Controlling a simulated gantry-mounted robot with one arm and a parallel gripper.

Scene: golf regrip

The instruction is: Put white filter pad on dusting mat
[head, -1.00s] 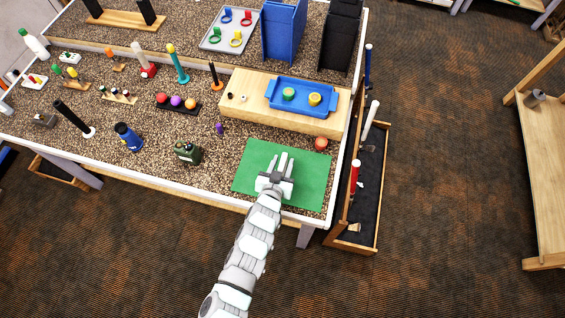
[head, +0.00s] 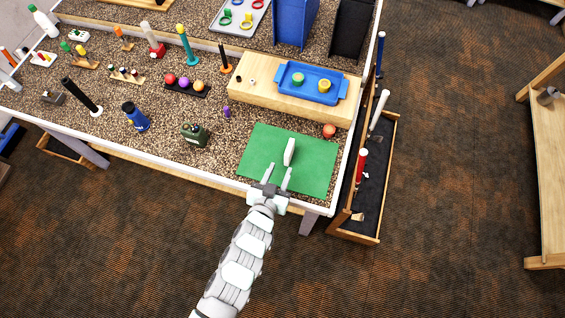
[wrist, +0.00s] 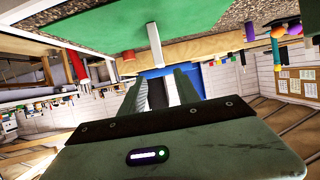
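The white filter pad (head: 289,151) stands on edge on the green dusting mat (head: 262,150) in the head view, near the mat's middle. In the wrist view the white pad (wrist: 154,44) shows edge-on against the green mat (wrist: 100,28), past the fingertips. My gripper (head: 279,172) is at the mat's front edge, on the near side of the pad. Its two fingers are apart with nothing between them, and a gap separates them from the pad. In the wrist view the open fingers (wrist: 160,90) point toward the pad.
A wooden block (head: 250,92) with a blue tray (head: 337,88) stands behind. A green canister (head: 195,134) and a small purple item (head: 227,112) are to the left. A wooden club rack (head: 376,205) stands right.

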